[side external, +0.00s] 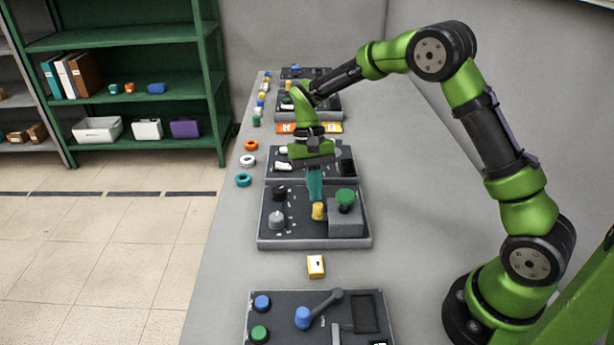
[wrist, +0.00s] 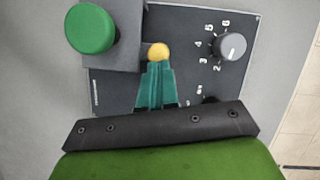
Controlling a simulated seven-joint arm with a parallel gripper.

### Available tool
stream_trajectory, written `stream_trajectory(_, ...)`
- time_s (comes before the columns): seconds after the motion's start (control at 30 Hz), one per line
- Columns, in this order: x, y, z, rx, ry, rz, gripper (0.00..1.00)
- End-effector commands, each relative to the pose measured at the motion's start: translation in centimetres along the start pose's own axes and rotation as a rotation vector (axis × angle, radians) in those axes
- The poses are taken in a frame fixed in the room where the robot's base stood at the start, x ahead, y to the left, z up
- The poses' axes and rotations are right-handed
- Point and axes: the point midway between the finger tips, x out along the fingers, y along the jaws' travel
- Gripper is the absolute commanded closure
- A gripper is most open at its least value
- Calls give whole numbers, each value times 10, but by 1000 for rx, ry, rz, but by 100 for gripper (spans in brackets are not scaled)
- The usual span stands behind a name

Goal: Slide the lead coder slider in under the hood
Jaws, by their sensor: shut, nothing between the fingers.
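A yellow upright knob (side external: 318,212), which looks like the slider, stands on the dark panel (side external: 264,232) beside a grey box. In the wrist view the knob (wrist: 159,51) shows as a round yellow top. The grey box (side external: 345,222), which may be the hood, carries a green mushroom button (side external: 346,199). My gripper (side external: 316,196) points down with its teal fingers shut and empty. In the wrist view the fingertips (wrist: 158,66) are right at the knob's near edge; I cannot tell whether they touch it. The slider's track is hidden.
A grey dial (wrist: 230,46) and a black knob (side external: 280,192) sit on the same panel. A yellow block (side external: 316,266) lies in front. Another panel (side external: 360,300) with a blue lever is nearer the camera. Coloured rings (side external: 243,180) line the bench's left edge.

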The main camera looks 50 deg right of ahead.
Motion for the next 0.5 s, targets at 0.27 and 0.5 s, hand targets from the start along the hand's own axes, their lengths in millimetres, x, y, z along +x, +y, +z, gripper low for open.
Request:
stream_trajectory(0.27, 1, 1, -2, 1, -3, 4, 100)
stream_trajectory(0.5, -9, 1, -28, 3, 0, 1, 100)
